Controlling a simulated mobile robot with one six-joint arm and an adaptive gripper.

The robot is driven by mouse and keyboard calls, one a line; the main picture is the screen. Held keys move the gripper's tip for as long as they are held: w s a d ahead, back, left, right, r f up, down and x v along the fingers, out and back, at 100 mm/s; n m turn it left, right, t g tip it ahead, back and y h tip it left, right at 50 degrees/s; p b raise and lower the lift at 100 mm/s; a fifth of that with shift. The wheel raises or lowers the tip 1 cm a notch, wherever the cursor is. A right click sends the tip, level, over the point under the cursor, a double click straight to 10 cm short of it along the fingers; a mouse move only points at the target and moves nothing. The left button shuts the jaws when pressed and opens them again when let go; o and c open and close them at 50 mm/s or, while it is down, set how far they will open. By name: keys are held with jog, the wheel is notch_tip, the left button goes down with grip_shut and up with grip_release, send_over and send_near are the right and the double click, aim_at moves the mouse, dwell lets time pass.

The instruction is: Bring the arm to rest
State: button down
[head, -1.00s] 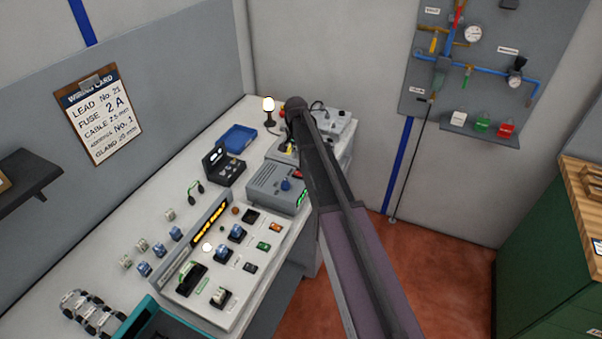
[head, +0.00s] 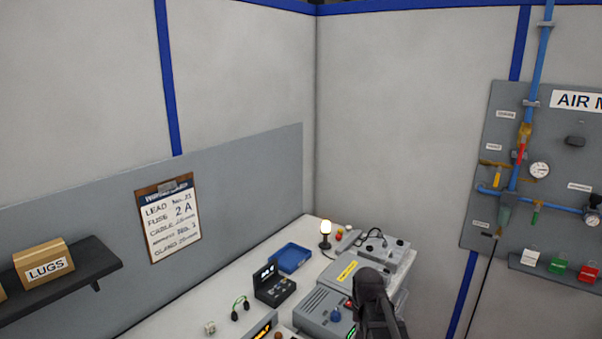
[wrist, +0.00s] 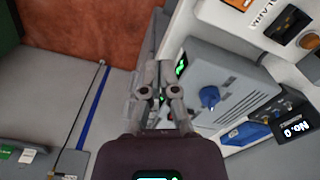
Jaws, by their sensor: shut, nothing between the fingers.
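My gripper (wrist: 158,98) shows in the wrist view with its two fingers close together and nothing between them. It is over or beside the grey box with the blue knob (wrist: 209,97), apart from it as far as I can see. In the head view only my dark arm shows at the bottom, in front of the bench's right part. The fingers cannot be made out there.
The white bench (head: 180,322) holds a grey box (head: 322,309), a black display unit (head: 273,287), a blue tray (head: 290,258) and a lit lamp (head: 326,232). A shelf with a LUGS box (head: 44,262) is at left. An air panel (head: 548,150) hangs at right.

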jog(key=s+f+n, duration=0.1)
jog(key=s+n, duration=0.1)
jog(key=s, duration=0.8)
jog(key=shift+s+n+b, duration=0.25)
jog(key=shift+n+b, duration=0.05)
jog(key=shift+b, duration=0.1)
